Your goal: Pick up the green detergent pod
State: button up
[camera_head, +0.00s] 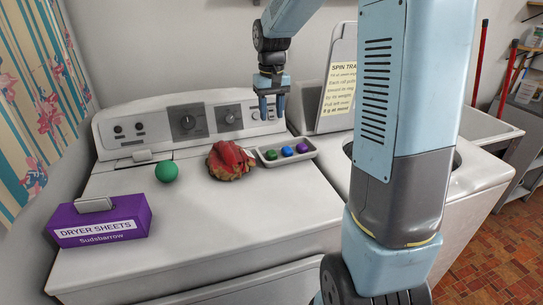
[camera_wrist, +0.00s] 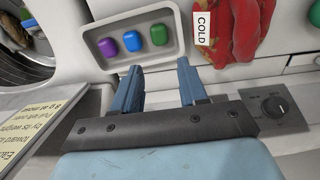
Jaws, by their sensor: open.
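The green detergent pod (camera_head: 271,155) lies at the left end of a small white tray (camera_head: 262,163) on the white machine top. In the wrist view the same green pod (camera_wrist: 158,34) is at the right of the row in the tray (camera_wrist: 171,17). A blue pod (camera_head: 287,151) sits in the middle and a purple pod (camera_head: 302,148) at the other end. My gripper (camera_head: 271,108) is open and empty, above and behind the tray, pointing down. In the wrist view its fingers (camera_wrist: 160,80) appear just short of the tray, with the green pod roughly between their directions.
A red cloth item (camera_head: 230,160) lies beside the tray, close to the green pod. A green ball (camera_head: 166,171) and a purple dryer sheets box (camera_head: 100,222) are further left. The control panel (camera_head: 205,121) rises behind; a sign board (camera_head: 338,85) stands right. The front machine top is clear.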

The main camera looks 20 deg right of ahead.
aim_at(272, 158)
notch_tip(272, 158, down, 14)
jog(key=shift+w+d+f, duration=0.1)
jog(key=shift+d+f, duration=0.05)
dwell(0.7)
jog(key=shift+c, duration=0.4)
jog(key=c, duration=0.6)
